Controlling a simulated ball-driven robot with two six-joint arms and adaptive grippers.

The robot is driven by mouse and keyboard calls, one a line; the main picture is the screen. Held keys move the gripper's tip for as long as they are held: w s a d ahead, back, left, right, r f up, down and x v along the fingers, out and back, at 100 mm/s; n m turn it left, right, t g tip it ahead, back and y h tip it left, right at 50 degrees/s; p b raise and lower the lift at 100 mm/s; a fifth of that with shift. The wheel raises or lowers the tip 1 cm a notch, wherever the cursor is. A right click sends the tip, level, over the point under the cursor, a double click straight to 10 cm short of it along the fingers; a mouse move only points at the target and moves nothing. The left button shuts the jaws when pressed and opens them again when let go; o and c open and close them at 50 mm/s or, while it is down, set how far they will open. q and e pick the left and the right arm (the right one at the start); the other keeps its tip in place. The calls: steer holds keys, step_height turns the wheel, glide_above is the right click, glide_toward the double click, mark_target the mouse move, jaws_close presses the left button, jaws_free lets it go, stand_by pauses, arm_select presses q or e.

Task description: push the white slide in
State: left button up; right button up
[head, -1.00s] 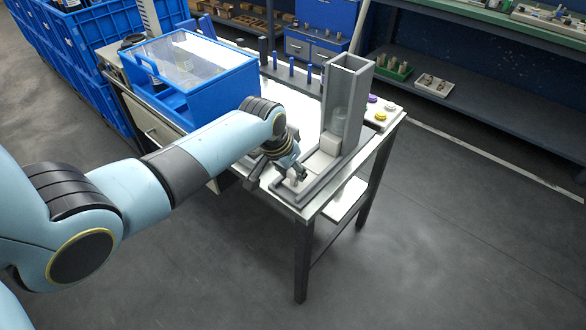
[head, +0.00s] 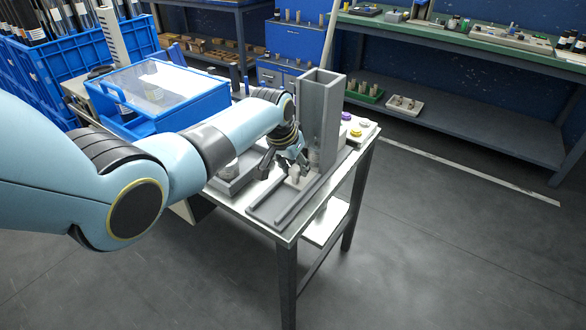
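The grey upright tower (head: 320,112) stands on the bench with a grey rail track (head: 272,208) running from its foot toward the near edge. A small pale knob (head: 294,173), which looks like part of the white slide, shows close to the tower's foot. The rest of the slide is hidden by my gripper and the tower. My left gripper (head: 287,163) is low over the track, right at the knob. Its fingers overlap the knob in view, and I cannot tell whether they are closed on it. My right gripper is not in view.
A blue box with a clear lid (head: 160,85) stands on the bench at the left. Purple and yellow buttons (head: 351,124) are right of the tower. A grey tray (head: 235,178) lies beside my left arm. The near part of the track is bare.

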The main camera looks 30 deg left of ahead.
arm_select(q)
steer(key=o, duration=0.4)
steer(key=shift+w, duration=0.2)
steer(key=shift+c, duration=0.2)
steer(key=shift+s, duration=0.1)
steer(key=v, duration=1.2)
